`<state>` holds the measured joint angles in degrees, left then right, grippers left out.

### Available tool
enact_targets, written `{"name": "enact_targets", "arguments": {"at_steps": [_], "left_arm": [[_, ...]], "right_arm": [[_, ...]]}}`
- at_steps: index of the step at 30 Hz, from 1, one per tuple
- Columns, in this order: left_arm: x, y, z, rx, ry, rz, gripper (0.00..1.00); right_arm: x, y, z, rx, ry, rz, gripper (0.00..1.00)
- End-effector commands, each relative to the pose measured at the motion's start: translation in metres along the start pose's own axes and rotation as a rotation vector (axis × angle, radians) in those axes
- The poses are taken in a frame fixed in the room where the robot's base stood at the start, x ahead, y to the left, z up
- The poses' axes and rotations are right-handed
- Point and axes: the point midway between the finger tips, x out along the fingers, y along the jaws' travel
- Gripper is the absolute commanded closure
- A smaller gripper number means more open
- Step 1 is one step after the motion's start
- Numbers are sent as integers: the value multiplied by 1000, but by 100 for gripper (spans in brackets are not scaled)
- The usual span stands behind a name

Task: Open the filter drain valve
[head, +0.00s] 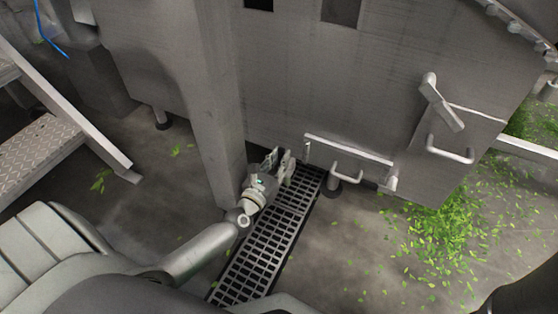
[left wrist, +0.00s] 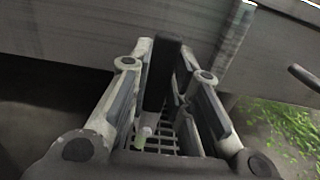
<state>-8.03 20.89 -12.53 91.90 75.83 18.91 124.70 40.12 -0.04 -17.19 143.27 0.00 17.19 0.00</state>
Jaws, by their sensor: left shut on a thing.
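My left gripper (head: 279,164) is low beside the grey machine's wall, above the floor grating. In the left wrist view its fingers stand either side of a dark upright bar (left wrist: 160,76), and it is shut on this bar. The bar appears to be the drain valve's handle, but the fingers and the wall's shadow hide most of the valve. I cannot tell from the views how far the handle is turned. A small pale round-ended piece (left wrist: 145,133) shows below, between the fingers. My right gripper is not in view.
A floor grating (head: 262,250) runs under the left gripper. A grey post (head: 210,110) stands just left of it. A hatch with handles (head: 450,150) is on the machine at right. Metal steps (head: 45,150) are at left. Green leaves (head: 440,235) litter the right floor.

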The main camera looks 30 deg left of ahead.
Motion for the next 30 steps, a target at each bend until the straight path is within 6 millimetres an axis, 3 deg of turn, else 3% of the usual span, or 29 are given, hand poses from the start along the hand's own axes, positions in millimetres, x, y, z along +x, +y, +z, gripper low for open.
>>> {"name": "enact_targets", "arguments": {"at_steps": [11,12,16,26,30], "left_arm": [[0,1,0,-16,0,3,100],[0,1,0,-16,0,3,76],[0,1,0,-13,0,3,59],[-1,0,0,-9,1,2,59],[-10,0,-1,-8,2,1,59]], "right_arm": [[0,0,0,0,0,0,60],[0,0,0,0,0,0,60],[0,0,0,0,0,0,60],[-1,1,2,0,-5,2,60],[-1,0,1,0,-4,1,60]]}}
